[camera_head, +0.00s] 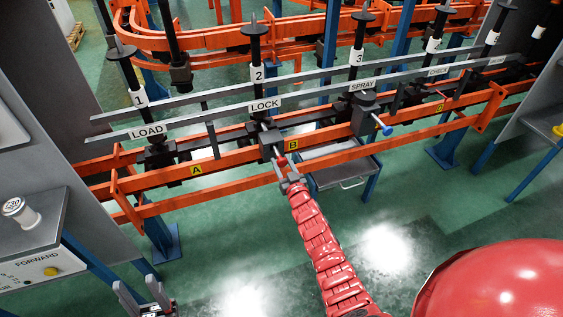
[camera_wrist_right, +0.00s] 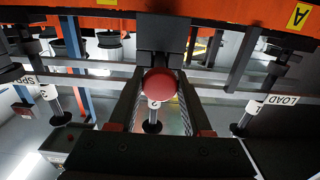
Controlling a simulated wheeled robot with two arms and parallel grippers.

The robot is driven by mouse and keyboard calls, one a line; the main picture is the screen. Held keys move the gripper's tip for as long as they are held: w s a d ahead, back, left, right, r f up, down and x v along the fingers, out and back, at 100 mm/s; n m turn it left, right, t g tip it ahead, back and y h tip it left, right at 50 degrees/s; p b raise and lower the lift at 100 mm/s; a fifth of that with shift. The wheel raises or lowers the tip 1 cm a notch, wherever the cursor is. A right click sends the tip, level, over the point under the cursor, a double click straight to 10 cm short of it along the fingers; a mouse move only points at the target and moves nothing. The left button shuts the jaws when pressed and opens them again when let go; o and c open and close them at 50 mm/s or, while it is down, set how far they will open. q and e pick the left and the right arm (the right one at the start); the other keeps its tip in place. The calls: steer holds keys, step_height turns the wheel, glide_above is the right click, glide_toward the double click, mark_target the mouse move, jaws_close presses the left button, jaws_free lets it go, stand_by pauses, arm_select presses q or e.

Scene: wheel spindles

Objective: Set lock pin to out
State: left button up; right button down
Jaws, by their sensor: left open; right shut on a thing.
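The lock pin's red knob (camera_head: 282,161) sits in front of the dark block (camera_head: 270,146) below the LOCK sign (camera_head: 265,104). The red knob also shows in the right wrist view (camera_wrist_right: 160,85), between the two fingers. My right gripper (camera_head: 287,172) is shut on the red knob. How far the pin stands out of the block is hard to tell, as the gripper and knob cover it. My left gripper (camera_head: 144,297) is open and empty at the bottom left, well away from the rail.
Orange rails (camera_head: 225,160) run across with grey bars above. A blue-tipped handle (camera_head: 385,129) sticks out below the SPRAY sign (camera_head: 362,86). A grey console (camera_head: 35,215) with a white knob stands at left. The floor in front is clear.

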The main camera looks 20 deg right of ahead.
steer(key=s, duration=0.3)
steer(key=shift+p, duration=0.35)
steer(key=shift+f, duration=0.2)
steer(key=shift+c, duration=1.7)
jaws_free()
steer(key=shift+r, duration=0.15)
steer(key=s, duration=1.7)
steer(key=shift+s+d+b, duration=0.25)
steer(key=shift+d+b, duration=0.1)
